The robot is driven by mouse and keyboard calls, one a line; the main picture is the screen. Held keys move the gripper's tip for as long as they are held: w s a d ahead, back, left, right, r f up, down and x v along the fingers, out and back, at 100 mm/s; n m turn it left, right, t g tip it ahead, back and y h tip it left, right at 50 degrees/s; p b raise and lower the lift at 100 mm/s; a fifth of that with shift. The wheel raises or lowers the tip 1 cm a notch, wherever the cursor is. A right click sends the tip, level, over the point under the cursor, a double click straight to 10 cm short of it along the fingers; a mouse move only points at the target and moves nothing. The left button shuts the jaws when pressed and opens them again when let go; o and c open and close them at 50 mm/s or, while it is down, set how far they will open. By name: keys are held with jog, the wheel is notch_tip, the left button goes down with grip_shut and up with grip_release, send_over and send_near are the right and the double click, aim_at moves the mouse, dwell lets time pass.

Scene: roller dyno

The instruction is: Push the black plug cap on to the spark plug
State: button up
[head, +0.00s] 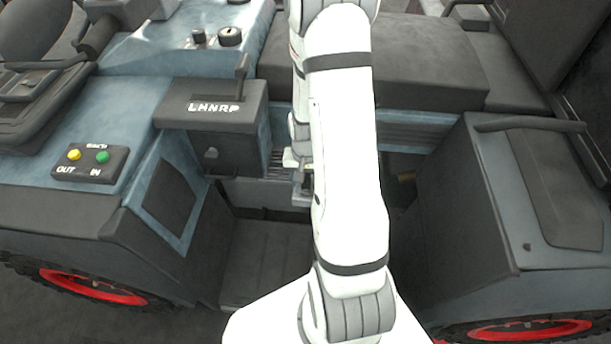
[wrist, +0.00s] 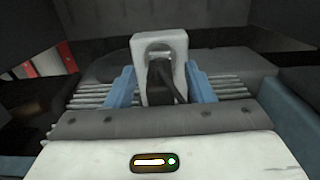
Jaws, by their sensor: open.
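In the wrist view, a dark, cap-like piece (wrist: 160,78) sits in front of a pale upright block (wrist: 159,45), with what looks like a dark lead on its right. It looks like the black plug cap. My gripper (wrist: 161,86) is open, with what look like blue fingers to the left and right of the block and the dark piece. I cannot tell whether they touch. The spark plug cannot be made out, so how the cap sits on it is hidden. In the head view, my arm covers most of the gripper and the work spot.
Ribbed grey metal (wrist: 230,88) lies behind the fingers. In the head view, a gear selector box (head: 213,125) is left of my arm, a button box (head: 90,163) farther left, and a dark seat (head: 425,75) behind. A grey body panel (head: 490,200) stands on the right.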

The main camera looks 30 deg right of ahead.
jog(key=shift+r, duration=0.15)
notch_tip(320, 180, up, 8)
jog(key=shift+f+p, duration=0.15)
jog(key=shift+p, duration=0.35)
dwell(0.4)
jog(key=s+a+r+n+t+p, duration=0.1)
jog(key=s+a+r+n+p, duration=0.2)
jog(key=r, duration=0.9)
jog(key=s+a+r+n+t+p, duration=0.1)
jog(key=s+a+r+n+p, duration=0.1)
jog(key=s+a+r, duration=0.6)
notch_tip(320, 180, up, 4)
jog(key=shift+s+a+r+n+t+p, duration=0.15)
jog(key=shift+s+a+n+t+p, duration=0.25)
jog(key=shift+n, duration=0.5)
jog(key=shift+w+a, duration=0.1)
